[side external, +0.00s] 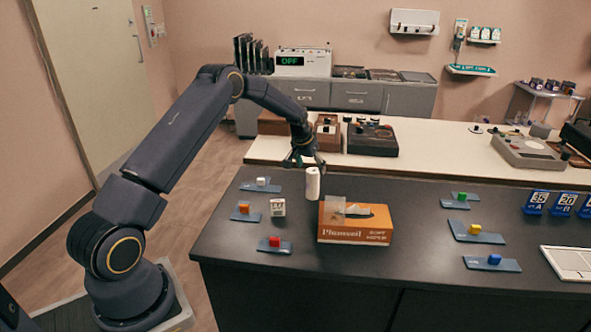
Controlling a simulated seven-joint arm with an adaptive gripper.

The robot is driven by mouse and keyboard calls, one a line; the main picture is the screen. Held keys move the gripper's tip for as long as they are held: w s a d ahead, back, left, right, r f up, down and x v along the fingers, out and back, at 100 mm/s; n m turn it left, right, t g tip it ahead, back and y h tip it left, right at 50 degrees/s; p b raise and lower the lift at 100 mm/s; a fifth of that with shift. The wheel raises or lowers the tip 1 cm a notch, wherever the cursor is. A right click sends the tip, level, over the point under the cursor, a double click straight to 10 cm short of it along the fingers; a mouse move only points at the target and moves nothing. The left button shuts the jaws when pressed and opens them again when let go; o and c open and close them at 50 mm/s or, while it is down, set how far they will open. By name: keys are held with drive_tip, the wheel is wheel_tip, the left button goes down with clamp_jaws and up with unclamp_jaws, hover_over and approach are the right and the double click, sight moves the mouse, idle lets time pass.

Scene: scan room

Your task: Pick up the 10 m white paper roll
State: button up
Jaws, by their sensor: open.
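The white paper roll (313,184) stands upright on the dark counter, behind the orange tissue box. My gripper (304,162) is just above it and slightly to the left, pointing down with its fingers apart. The fingertips are near the top of the roll. I cannot tell from this one view whether they touch it or how they line up in depth. Nothing shows held between the fingers.
An orange box (356,232) with tissue on top stands close in front of the roll. A white counter (440,160) with devices runs behind. The counter's middle right is clear.

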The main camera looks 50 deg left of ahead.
sight(313, 171)
drive_tip(key=x, duration=0.4)
drive_tip(key=shift+w+a+f, duration=0.15)
drive_tip(key=shift+a+f, duration=0.05)
drive_tip(key=shift+f, duration=0.05)
drive_tip(key=shift+c, duration=0.2)
drive_tip(key=c, duration=1.3)
drive_tip(key=shift+o, duration=0.2)
drive_tip(key=shift+r, duration=0.15)
